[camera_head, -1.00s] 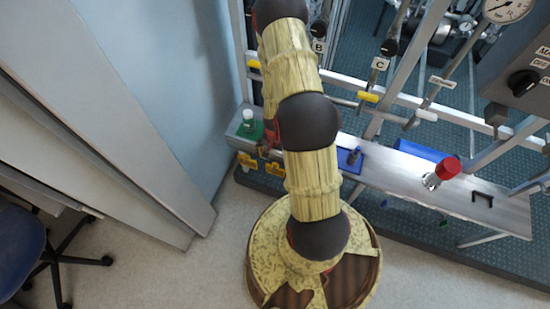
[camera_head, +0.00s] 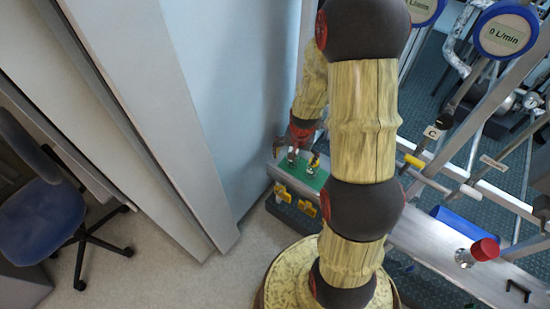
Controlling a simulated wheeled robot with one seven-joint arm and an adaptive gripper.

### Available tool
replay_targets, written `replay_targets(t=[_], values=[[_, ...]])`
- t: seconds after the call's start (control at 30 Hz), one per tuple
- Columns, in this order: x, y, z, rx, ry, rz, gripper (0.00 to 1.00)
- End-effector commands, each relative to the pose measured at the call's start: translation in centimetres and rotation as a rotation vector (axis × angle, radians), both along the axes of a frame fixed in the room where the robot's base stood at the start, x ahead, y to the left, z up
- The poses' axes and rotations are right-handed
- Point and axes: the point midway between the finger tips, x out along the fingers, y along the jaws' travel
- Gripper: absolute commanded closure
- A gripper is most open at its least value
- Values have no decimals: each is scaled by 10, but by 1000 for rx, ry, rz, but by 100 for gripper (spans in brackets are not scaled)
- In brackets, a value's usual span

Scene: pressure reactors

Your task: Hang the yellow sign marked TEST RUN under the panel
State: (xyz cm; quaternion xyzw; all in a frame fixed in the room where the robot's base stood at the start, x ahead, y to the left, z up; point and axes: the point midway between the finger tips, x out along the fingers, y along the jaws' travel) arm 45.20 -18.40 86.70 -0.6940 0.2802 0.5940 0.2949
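Two yellow tags hang at the front edge of the bench's left end, a left tag (camera_head: 283,193) and a right tag (camera_head: 307,207). Their print is too small to read, so I cannot tell whether either says TEST RUN. My gripper (camera_head: 299,156), dark and red, points down above the green mat (camera_head: 317,178) at that end, behind and above the tags. Small metallic and pale shapes show around its fingertips. I cannot tell whether it is open or holds anything. I cannot pick out the panel with certainty. My arm hides part of the bench.
The metal bench (camera_head: 440,262) runs to the lower right, with a red knob (camera_head: 485,249) and a blue tray (camera_head: 462,226). A wall is close on the left. A blue chair (camera_head: 40,222) stands on the floor.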

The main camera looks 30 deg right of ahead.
Motion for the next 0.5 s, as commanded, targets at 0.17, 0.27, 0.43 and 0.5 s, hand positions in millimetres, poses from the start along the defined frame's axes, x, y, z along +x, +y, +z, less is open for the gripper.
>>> replay_targets(t=[0.17,0.27,0.43,0.5], values=[[8,36,86,-36,-64,152,8],[3,58,128,-56,-94,235,8],[-16,94,193,-90,-146,373,8],[-28,108,217,-106,-167,429,8]])
